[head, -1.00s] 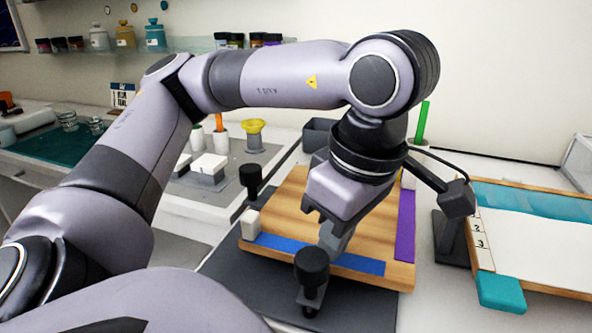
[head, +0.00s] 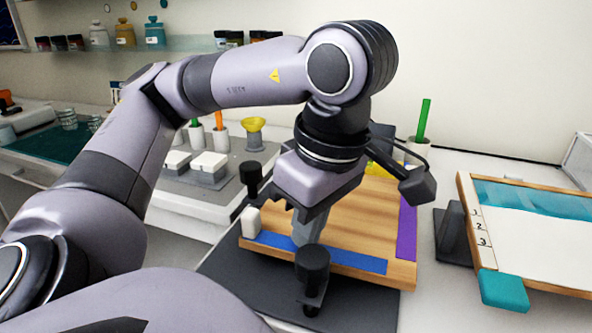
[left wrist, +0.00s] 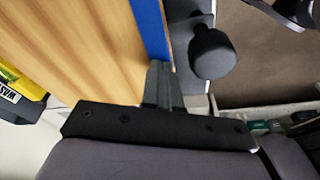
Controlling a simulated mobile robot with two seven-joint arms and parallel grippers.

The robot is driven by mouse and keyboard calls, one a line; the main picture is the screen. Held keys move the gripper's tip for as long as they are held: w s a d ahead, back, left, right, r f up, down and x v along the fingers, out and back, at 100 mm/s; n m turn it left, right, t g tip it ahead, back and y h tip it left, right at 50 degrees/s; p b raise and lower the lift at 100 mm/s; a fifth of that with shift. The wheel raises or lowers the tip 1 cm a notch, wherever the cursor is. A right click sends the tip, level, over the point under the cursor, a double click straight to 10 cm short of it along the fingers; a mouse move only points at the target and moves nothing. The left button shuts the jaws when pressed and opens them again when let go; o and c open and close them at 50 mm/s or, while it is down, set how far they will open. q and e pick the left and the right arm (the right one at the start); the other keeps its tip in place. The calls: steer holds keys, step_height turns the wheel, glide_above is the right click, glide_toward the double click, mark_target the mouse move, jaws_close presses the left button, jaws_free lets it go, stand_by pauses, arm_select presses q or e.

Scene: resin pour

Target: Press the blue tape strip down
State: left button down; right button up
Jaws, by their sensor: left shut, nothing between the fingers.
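The blue tape strip (head: 345,258) lies along the near edge of the wooden board (head: 350,220) in the head view. It also shows in the left wrist view (left wrist: 149,25), running up from my fingertips. My left gripper (head: 300,240) is shut and empty, pointing down at the strip, left of its middle. In the left wrist view the closed fingers (left wrist: 161,68) meet the strip's lower visible end; whether they touch it I cannot tell. Part of the strip is hidden behind the fingers and the black clamp knob. My right gripper is not in view.
A black clamp knob (head: 312,265) stands close in front of the fingers, another (head: 250,175) at the board's far left. A white block (head: 250,221) sits at the left corner. A purple strip (head: 406,231) runs along the right edge. A framed panel (head: 530,240) stands right.

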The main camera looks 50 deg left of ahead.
mark_target(279, 238)
arm_select(q)
steer(key=shift+s+a+r, duration=0.1)
steer(key=shift+s+a, duration=0.2)
steer(key=shift+a, duration=0.2)
steer(key=shift+s+a+p, duration=0.35)
steer(key=shift+s+a, duration=0.15)
steer(key=shift+a, duration=0.35)
steer(key=p+v, duration=0.2)
steer(key=a+p+v, duration=0.1)
steer(key=p+v, duration=0.1)
steer(key=p, duration=0.1)
steer(key=shift+s+d+r+p, duration=0.1)
steer(key=shift+r+p, duration=0.2)
steer(key=shift+r, duration=0.15)
